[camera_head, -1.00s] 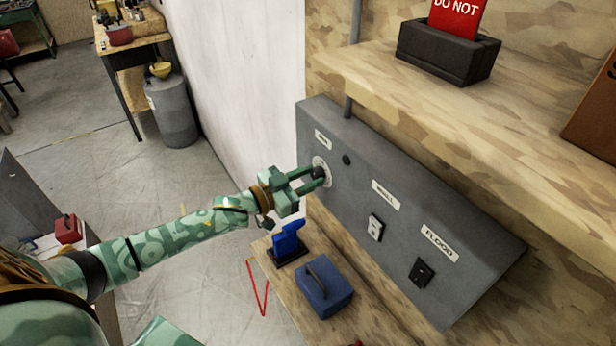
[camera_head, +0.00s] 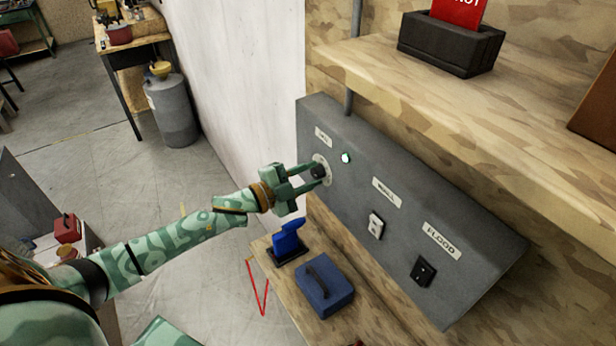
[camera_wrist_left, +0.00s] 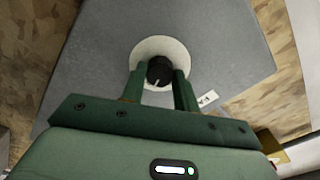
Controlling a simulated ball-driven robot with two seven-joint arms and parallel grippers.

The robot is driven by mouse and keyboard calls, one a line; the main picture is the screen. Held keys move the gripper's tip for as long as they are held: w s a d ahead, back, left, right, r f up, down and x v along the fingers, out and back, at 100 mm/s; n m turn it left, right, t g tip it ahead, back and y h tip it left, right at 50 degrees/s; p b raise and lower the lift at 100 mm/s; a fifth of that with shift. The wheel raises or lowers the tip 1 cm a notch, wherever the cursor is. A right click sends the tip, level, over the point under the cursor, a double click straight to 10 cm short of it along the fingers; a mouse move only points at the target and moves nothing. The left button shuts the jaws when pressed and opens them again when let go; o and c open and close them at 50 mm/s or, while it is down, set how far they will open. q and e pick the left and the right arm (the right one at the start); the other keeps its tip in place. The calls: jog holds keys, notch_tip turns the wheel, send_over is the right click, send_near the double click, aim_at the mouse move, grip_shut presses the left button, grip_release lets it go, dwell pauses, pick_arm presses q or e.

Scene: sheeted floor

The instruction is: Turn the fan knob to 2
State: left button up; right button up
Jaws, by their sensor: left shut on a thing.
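The fan knob (camera_head: 318,172) is a black round knob on a pale dial plate at the left end of a sloped grey control panel (camera_head: 400,160). My left gripper (camera_head: 316,173) reaches it from the left and is shut on it, one finger on each side. In the left wrist view the knob (camera_wrist_left: 159,72) sits between the two green fingers, on its pale round plate (camera_wrist_left: 150,47). A white pointer line shows on the knob; I cannot read any numbers around it. A small indicator lamp (camera_head: 346,157) right of the knob glows pale green. My right gripper is out of view.
A light switch (camera_head: 375,226) and a black switch (camera_head: 423,271) lie further right on the panel. A blue box (camera_head: 326,287) and a blue holder (camera_head: 288,243) stand on the wooden bench below. A wooden shelf (camera_head: 430,110) overhangs the panel.

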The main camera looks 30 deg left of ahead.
pick_arm(q)
jog(key=shift+m, duration=0.7)
jog(key=o, duration=1)
jog(key=b+v, duration=0.2)
jog(key=v, duration=1.4)
jog(key=shift+s+a, duration=0.1)
jog(key=shift+a, duration=0.05)
